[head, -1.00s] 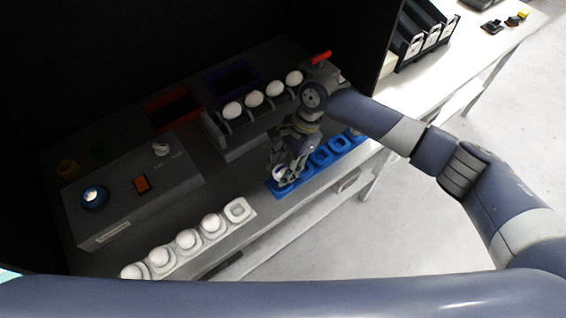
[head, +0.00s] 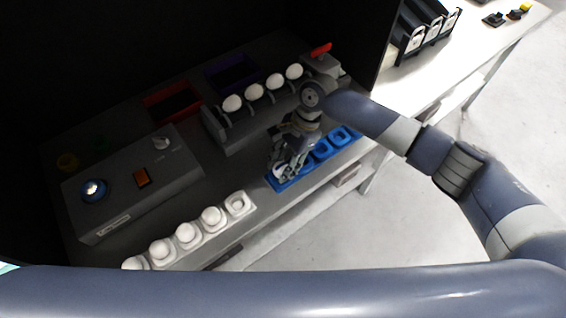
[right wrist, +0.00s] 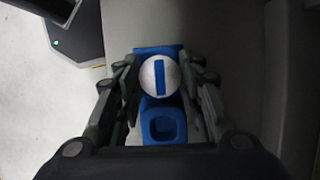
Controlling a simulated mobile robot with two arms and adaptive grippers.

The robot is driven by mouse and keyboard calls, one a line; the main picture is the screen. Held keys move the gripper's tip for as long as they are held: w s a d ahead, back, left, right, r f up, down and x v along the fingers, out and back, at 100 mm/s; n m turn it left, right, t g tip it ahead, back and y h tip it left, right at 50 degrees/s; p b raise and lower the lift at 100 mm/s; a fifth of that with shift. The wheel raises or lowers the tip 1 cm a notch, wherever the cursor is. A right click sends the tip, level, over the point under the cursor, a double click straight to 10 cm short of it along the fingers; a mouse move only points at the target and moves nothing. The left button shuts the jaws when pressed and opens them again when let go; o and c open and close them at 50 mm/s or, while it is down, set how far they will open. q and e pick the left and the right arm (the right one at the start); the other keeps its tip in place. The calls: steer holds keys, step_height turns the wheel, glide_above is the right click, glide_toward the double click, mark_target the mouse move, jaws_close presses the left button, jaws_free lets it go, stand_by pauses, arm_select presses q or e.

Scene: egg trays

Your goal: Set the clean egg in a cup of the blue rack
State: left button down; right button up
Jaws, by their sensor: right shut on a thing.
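The blue rack (head: 322,153) lies along the front edge of the bench, with several square cups in a row. My right gripper (head: 279,171) is over its left end. In the right wrist view, the right gripper (right wrist: 160,78) is shut on a white egg (right wrist: 149,84) with a blue bar on it. The egg is over the end cup of the blue rack (right wrist: 161,124); I cannot tell whether it touches the cup. The nearest cup behind it is empty. In the head view the fingers mostly hide this egg. My left gripper is not in view.
A white rack (head: 247,211) with several eggs and one empty cup is at front left. Several eggs stand on a grey stand (head: 236,146) behind the gripper. A control box (head: 117,201) is at left. Red (head: 149,104) and purple (head: 211,80) bins are behind.

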steer(key=shift+f, duration=0.2)
steer(key=o, duration=0.7)
steer(key=shift+o, duration=0.2)
steer(key=shift+r, duration=0.1)
steer(key=v, duration=1.2)
